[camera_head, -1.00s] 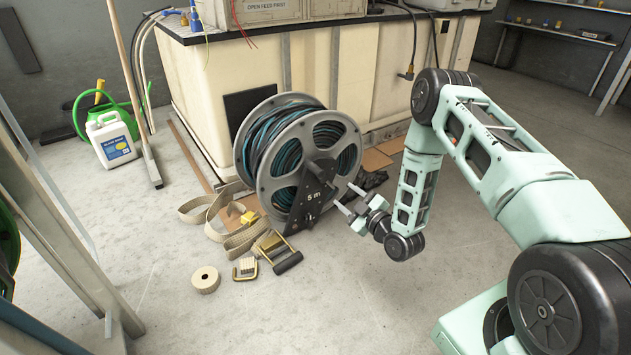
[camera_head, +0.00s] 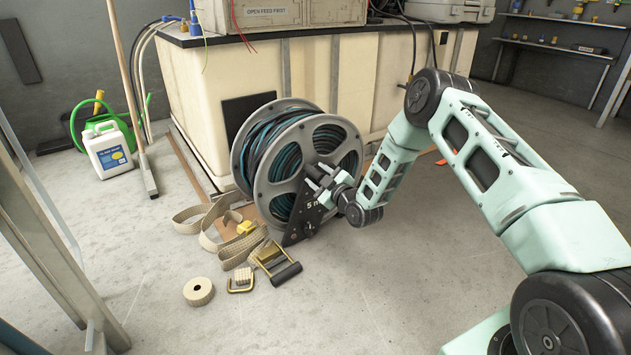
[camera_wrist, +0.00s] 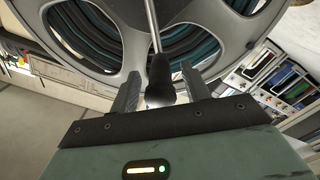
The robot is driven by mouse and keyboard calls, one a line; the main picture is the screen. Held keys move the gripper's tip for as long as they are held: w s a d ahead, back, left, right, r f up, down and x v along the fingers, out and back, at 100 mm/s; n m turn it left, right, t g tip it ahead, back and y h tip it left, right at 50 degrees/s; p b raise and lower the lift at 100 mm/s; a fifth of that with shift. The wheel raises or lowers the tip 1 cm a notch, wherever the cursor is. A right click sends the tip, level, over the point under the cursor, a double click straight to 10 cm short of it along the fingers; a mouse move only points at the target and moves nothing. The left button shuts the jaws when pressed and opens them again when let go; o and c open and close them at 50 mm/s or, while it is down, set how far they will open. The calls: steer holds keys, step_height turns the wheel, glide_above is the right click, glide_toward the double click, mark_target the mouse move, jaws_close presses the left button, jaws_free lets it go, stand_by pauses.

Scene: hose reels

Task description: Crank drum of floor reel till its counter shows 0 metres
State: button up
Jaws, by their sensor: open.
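The floor reel (camera_head: 272,178) stands on the floor in the head view, its grey drum wound with black and teal hose. Its dark counter plate (camera_head: 305,212) reads 5 m, partly covered by my gripper. My gripper (camera_head: 317,182) is at the near face of the drum. In the wrist view the crank handle, a black knob (camera_wrist: 160,82) on a thin metal rod (camera_wrist: 153,28), lies between the two fingers of my gripper (camera_wrist: 162,90). The fingers are open, with a gap on each side of the knob. The drum's spoked flange (camera_wrist: 115,60) is just beyond.
A webbing strap (camera_head: 232,236), a tape roll (camera_head: 198,291) and a ratchet buckle (camera_head: 274,258) lie on the floor in front of the reel. A pale tank (camera_head: 300,75) stands behind it. A broom (camera_head: 148,172) and a white jug (camera_head: 108,149) stand left. Floor on the right is clear.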

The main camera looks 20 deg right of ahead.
steer(key=shift+w+a, duration=0.15)
steer(key=shift+w, duration=0.65)
jaws_close()
steer(key=shift+r, duration=0.1)
steer(key=shift+w+d+r+m+p, duration=0.1)
steer(key=shift+d+r+m+p, duration=0.35)
steer(key=shift+d+m+p, duration=0.15)
steer(key=w+d+m+p, duration=0.1)
steer(key=d+m+p, duration=0.2)
steer(key=d+m, duration=0.4)
steer(key=shift+w+d+r, duration=0.15)
steer(key=shift+d+r, duration=0.25)
steer(key=shift+d, duration=0.25)
